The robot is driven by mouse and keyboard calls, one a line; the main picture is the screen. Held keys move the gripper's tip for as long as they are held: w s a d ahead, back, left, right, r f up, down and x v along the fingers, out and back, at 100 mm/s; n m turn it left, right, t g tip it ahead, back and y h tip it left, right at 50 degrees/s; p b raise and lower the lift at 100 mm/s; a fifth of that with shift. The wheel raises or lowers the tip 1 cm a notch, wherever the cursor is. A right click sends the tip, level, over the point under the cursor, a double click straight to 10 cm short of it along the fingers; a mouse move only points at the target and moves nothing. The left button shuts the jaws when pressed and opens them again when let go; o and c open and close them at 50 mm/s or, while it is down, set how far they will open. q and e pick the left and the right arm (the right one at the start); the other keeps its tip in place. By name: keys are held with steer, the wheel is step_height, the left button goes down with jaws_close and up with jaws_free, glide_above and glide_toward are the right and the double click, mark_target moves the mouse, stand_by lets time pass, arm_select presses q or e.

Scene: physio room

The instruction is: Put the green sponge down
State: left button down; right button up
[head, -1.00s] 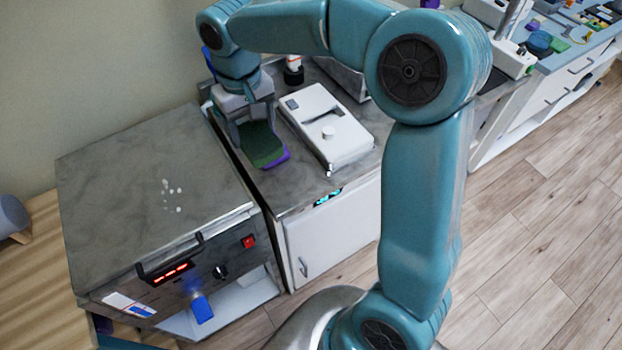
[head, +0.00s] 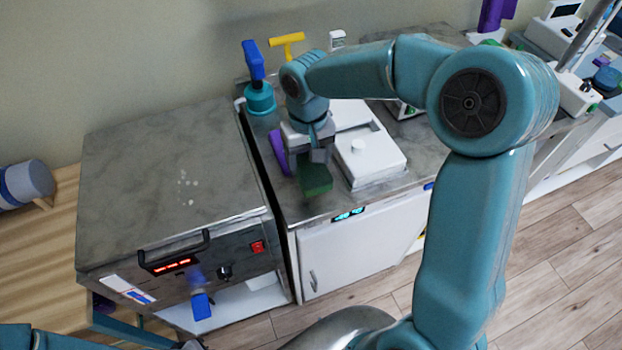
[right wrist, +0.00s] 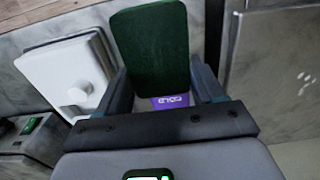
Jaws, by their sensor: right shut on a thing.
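The green sponge (head: 316,180) is a dark green block held below my right gripper (head: 308,156), over the front of the grey counter (head: 345,204). In the right wrist view the sponge (right wrist: 152,45) stands out between the two fingers of the gripper (right wrist: 165,92), which is shut on it. Whether its lower end touches the counter is hard to tell. A purple pack (head: 278,151) lies left of the gripper; its lettered part (right wrist: 172,101) shows behind the sponge in the right wrist view. My left gripper is out of view.
A white lidded box (head: 372,163) stands close right of the sponge. A teal bottle with a blue top (head: 258,95) stands behind. A grey-topped heater unit (head: 150,160) is at the left, past a gap. Little bare counter shows in front of the sponge.

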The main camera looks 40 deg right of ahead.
mark_target(308, 169)
step_height(308, 169, down, 4)
steer(key=shift+r, duration=0.15)
step_height(308, 169, down, 4)
steer(key=shift+r, duration=0.2)
steer(key=shift+f, duration=0.25)
steer(key=shift+f, duration=0.15)
steer(key=o, duration=0.9)
steer(key=shift+o, duration=0.2)
